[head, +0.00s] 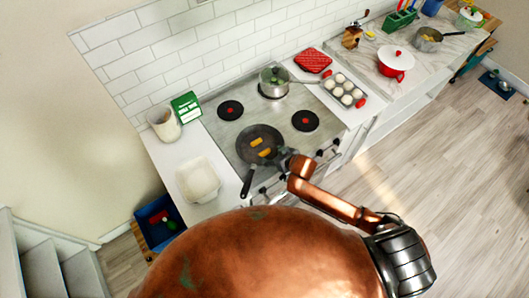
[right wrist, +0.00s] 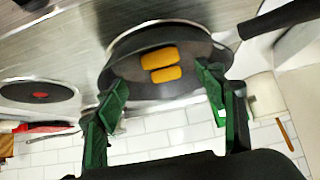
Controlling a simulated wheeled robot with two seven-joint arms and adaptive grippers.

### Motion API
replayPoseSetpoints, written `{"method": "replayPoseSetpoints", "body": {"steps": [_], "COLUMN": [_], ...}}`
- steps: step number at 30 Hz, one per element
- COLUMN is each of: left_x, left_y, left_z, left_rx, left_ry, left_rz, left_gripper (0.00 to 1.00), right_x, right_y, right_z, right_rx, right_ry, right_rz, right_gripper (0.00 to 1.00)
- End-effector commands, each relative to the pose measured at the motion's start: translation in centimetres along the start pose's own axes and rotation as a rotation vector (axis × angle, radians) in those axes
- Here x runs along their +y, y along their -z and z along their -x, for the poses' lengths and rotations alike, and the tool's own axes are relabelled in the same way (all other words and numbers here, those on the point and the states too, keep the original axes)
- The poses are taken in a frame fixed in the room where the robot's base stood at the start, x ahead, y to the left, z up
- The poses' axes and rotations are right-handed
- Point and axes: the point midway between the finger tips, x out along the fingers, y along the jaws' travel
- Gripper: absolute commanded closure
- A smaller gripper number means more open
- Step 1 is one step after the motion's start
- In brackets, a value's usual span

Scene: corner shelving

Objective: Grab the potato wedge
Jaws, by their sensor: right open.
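Two orange-yellow potato wedges, an upper one (head: 256,142) and a lower one (head: 264,152), lie side by side in a dark frying pan (head: 245,156) on the stove. In the right wrist view, the wedges (right wrist: 159,58) (right wrist: 166,74) lie in the pan (right wrist: 118,72), apart from my fingers. My right gripper (head: 284,157) is beside the pan's right edge in the head view. In the right wrist view its green fingers (right wrist: 163,92) are spread with nothing between them, and the wedges show beyond the gap. My left gripper is not in view.
The pan's handle (head: 247,183) points toward the front. A lidded pot (head: 273,82) stands on a back burner. A white tray (head: 198,181), a jar (head: 164,124) and a green box (head: 187,107) are left of the stove. A muffin tin (head: 344,90) is to the right.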

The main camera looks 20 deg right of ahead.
Motion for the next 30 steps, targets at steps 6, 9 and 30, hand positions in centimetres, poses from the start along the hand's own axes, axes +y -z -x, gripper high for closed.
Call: {"method": "replayPoseSetpoints", "body": {"steps": [6,9,30], "left_x": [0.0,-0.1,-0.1], "left_y": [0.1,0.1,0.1], "left_z": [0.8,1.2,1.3], "left_rx": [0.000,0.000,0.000], "left_ry": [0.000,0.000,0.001], "left_rz": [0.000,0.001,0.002], "left_gripper": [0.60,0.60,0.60], "right_x": [-0.1,-0.1,-0.2], "right_y": [-0.2,-0.4,-0.5], "right_z": [-2.2,-3.6,-5.5], "right_rx": [-0.002,0.000,0.000], "right_ry": [-0.001,0.000,0.001], "right_rz": [0.001,-0.001,0.001], "right_gripper": [0.36,0.36,0.53]}}
